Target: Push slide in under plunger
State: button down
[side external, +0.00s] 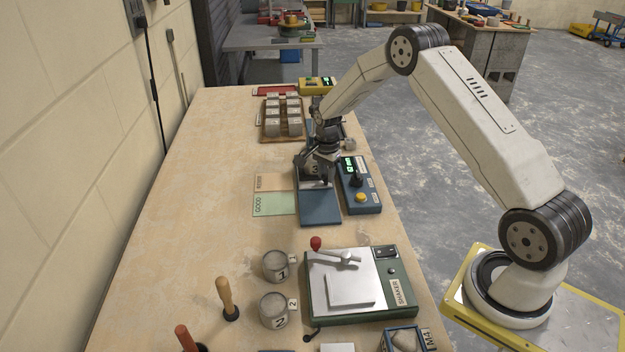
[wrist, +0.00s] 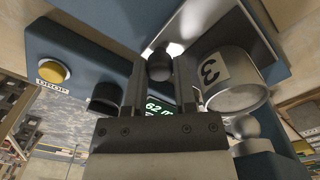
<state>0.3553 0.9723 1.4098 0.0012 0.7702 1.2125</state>
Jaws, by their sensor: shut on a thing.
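My gripper (side external: 322,182) is low over the blue base plate (side external: 320,208) in the side view. In the wrist view its two fingers (wrist: 158,75) are shut on a round black knob (wrist: 160,66). The shiny metal slide (wrist: 192,22) shows beyond the knob. A grey tub marked 3 (wrist: 232,82) stands beside the fingers in the wrist view; in the side view the tub (side external: 308,164) is partly hidden by my gripper. I cannot make out the plunger clearly; my wrist and gripper cover that area in the side view.
A blue control box (side external: 359,186) with green display, black knob and yellow DROP button (wrist: 54,72) stands close on the right. Good and redo cards (side external: 274,196) lie left. Several grey blocks (side external: 283,116) stand behind. Tubs 1 (side external: 276,266) and 2 (side external: 273,310) and a shaker (side external: 350,285) are in front.

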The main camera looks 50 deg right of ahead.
jog(key=shift+w+d+r, duration=0.1)
jog(key=shift+w+d, duration=0.1)
jog(key=shift+w, duration=0.05)
jog(key=c, duration=0.6)
grip_release()
jog(key=shift+o, duration=1)
jog(key=shift+s, duration=0.1)
jog(key=shift+r, duration=3.85)
jog(key=shift+a, duration=0.15)
